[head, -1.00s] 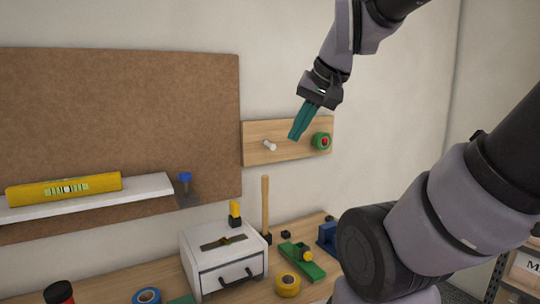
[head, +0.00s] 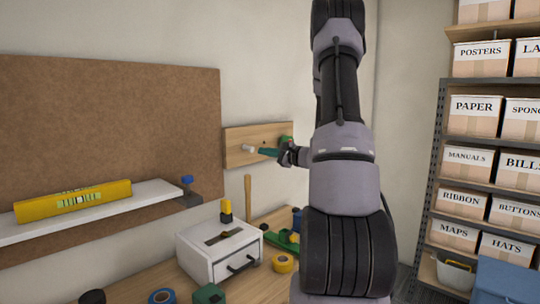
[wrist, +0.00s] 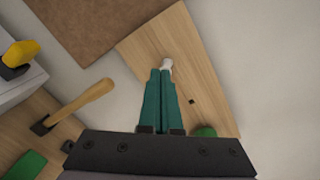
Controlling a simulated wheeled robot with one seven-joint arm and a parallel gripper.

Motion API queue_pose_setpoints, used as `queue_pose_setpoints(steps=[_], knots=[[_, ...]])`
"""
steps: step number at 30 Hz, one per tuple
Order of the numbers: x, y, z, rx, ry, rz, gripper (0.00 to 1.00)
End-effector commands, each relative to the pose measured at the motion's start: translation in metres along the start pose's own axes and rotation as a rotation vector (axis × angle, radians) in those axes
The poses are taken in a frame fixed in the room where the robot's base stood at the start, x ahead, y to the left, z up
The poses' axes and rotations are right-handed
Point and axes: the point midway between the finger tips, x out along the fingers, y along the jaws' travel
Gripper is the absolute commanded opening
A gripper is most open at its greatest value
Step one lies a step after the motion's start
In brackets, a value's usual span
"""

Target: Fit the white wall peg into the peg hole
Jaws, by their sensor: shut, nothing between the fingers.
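The white wall peg (head: 249,148) sticks out from the wooden board (head: 240,132) on the wall. It also shows in the wrist view (wrist: 167,65), right at the ends of my teal fingers. My gripper (head: 261,151) is shut and empty, its fingertips at the peg's outer end; I cannot tell whether they touch it. The fingers lie side by side in the wrist view (wrist: 160,73). The hole around the peg's base is hidden. A small dark square mark (wrist: 191,101) shows on the board to the right of the fingers.
A green round item (wrist: 205,131) is on the board beside my gripper. Below are a white drawer box (head: 220,250), a hammer (head: 248,198) and a yellow tape roll (head: 283,263). A shelf with a yellow level (head: 75,200) is left; boxed shelving (head: 435,190) is right.

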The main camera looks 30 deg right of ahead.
Motion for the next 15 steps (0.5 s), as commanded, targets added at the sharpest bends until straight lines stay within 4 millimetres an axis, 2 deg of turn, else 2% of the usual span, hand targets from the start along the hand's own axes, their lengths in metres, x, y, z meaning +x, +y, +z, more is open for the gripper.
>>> queue_pose_setpoints(steps=[1, 4, 8, 15], knots=[[-0.002, -0.001, -0.012, 0.009, 0.019, -0.023, 0.0], [-0.003, -0.004, -0.023, 0.015, 0.04, -0.051, 0.0], [0.005, -0.005, -0.025, 0.016, 0.043, -0.058, 0.0], [0.034, -0.007, -0.025, 0.015, 0.041, -0.055, 0.0]])
